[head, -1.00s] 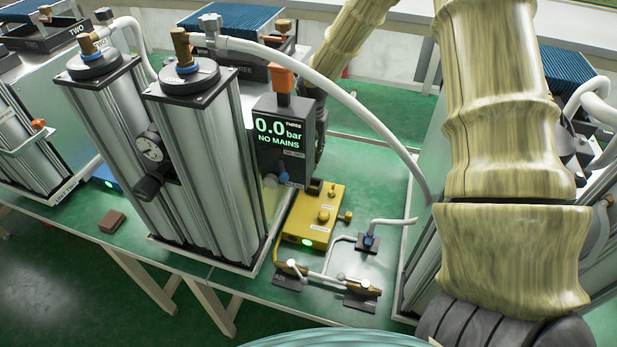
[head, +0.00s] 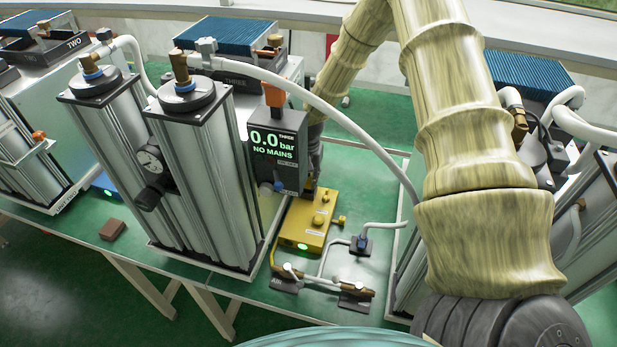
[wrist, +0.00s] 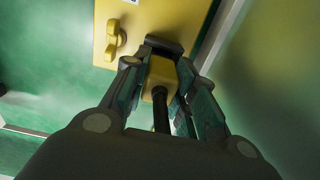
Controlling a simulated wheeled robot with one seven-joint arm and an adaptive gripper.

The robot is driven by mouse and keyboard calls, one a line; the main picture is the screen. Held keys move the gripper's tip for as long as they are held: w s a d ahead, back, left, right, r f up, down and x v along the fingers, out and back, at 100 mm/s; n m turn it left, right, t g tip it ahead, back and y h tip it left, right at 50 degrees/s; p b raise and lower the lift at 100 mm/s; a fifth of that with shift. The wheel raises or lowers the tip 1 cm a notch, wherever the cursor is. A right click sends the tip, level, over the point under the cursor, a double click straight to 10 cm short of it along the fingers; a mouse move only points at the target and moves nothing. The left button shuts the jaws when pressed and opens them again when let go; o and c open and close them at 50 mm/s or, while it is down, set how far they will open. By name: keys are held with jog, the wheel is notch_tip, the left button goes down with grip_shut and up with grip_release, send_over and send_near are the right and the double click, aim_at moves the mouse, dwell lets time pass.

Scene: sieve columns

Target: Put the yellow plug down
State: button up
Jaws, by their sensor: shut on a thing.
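The yellow plug (wrist: 157,83) shows in the wrist view with a black cable or stem running back from it. My gripper (wrist: 163,62) is shut on the plug, one finger on each side. Just beyond the fingertips is a yellow box (wrist: 112,20) with a yellow knob or fitting on its face. Whether plug and box touch, I cannot tell. In the head view the yellow box (head: 306,222) lies on the green bench with a lit green lamp on its front. There my gripper (head: 314,160) is mostly hidden behind the display unit.
The display unit (head: 277,150) reads 0.0 bar, NO MAINS. Tall metal columns (head: 205,185) stand left of the box. A white hose (head: 345,120) arches over it. Brass fittings with thin pipes (head: 350,291) lie in front. A brown block (head: 112,230) sits on the bench's left part.

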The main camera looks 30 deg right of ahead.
jog(key=shift+s+f, duration=0.1)
jog(key=shift+f, duration=0.1)
jog(key=o, duration=1)
jog(key=shift+d+f, duration=0.1)
jog(key=shift+o, duration=0.2)
notch_tip(320, 180, up, 12)
jog(key=b, duration=0.4)
jog(key=shift+b, duration=0.3)
